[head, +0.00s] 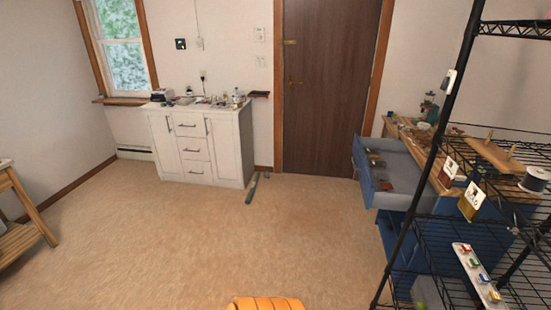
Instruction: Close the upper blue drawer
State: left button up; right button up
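The upper blue drawer (364,180) stands open on the right side of the head view. It is pulled out to the left from a blue cabinet with a wooden top (440,179). Its grey inside holds several small items. The lower part of the cabinet is partly hidden behind a black wire rack. Neither of my grippers is in view.
The black wire rack (418,172) stands at the right, in front of the cabinet. A white cabinet (228,145) stands by the back wall, left of a brown door (325,85). An orange object (266,303) is at the bottom edge. The middle floor is clear.

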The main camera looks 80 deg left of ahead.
aim_at(404, 171)
jog(key=u, duration=1.9)
